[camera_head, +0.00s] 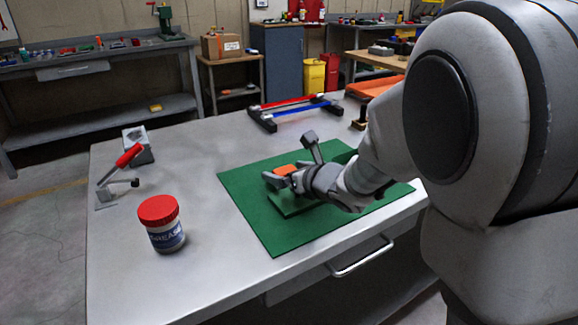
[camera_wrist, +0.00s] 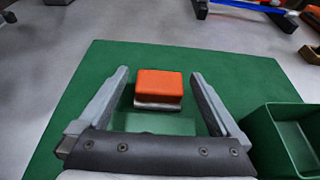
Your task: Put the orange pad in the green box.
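The orange pad (camera_head: 285,170) has a grey lower part and sits at a raised green piece (camera_wrist: 155,124) over the green mat. In the wrist view the orange pad (camera_wrist: 159,85) lies between the fingertips of my gripper (camera_wrist: 160,74), with a gap on each side. My gripper (camera_head: 279,178) is open and low over the mat in the head view, and it partly hides the pad and the green piece. My arm hides much of that area in the head view.
The green mat (camera_head: 250,215) lies on a grey table (camera_head: 205,180). A red-lidded jar (camera_head: 161,224) and a red-handled clamp (camera_head: 122,165) stand at the left. A black stand with red and blue bars (camera_head: 290,112) is at the back. The mat's left side is bare.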

